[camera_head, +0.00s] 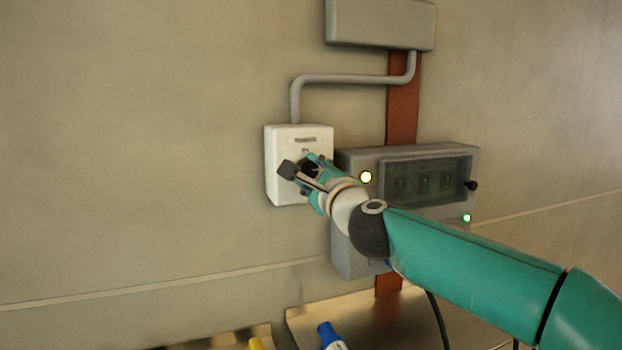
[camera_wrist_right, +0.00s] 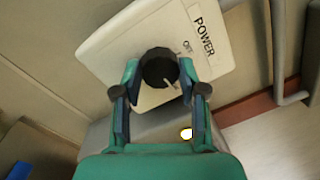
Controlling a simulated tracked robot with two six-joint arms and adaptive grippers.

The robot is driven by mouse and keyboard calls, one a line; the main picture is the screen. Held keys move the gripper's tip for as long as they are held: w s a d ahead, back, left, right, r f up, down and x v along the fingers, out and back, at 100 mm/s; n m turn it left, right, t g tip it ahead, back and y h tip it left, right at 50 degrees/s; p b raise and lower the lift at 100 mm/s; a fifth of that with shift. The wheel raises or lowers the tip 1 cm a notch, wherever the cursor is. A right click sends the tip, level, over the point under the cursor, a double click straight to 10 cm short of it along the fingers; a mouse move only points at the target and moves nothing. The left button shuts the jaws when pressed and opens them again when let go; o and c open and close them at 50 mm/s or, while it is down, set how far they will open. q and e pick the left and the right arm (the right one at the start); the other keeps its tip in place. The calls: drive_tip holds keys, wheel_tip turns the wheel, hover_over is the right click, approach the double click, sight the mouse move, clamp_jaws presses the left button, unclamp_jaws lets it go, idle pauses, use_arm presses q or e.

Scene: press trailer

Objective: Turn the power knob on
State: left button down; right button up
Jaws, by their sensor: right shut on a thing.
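The white power box (camera_head: 284,145) is mounted on the wall and also shows in the right wrist view (camera_wrist_right: 110,50), with a POWER label and small lettering that looks like OFF. The round black power knob (camera_wrist_right: 158,68) is on its face. A short pale line on the knob points to the lower right in the wrist view. My right gripper (camera_head: 305,171) is at the box front and hides the knob in the head view. In the wrist view its fingers (camera_wrist_right: 158,75) are shut on the knob, one on each side. My left gripper is not in view.
A grey cabinet (camera_head: 358,255) with a dark window, a lit yellowish lamp (camera_head: 366,177) and a green lamp (camera_head: 467,218) is right of the box, behind my right arm. A grey conduit (camera_head: 345,79) runs above. Blue (camera_head: 329,336) and yellow (camera_head: 257,343) objects are below.

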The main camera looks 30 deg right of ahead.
drive_tip(key=shift+w+f+m, duration=0.1)
drive_tip(key=shift+f+m, duration=0.25)
drive_tip(key=shift+m, duration=0.25)
drive_tip(key=o, duration=1.1)
drive_tip(key=shift+r, duration=0.1)
drive_tip(key=shift+o, duration=0.2)
drive_tip(key=shift+s+r, duration=0.1)
drive_tip(key=shift+s, duration=0.1)
drive_tip(key=v, duration=1.1)
drive_tip(key=shift+s+a, duration=0.2)
drive_tip(key=shift+s, duration=0.15)
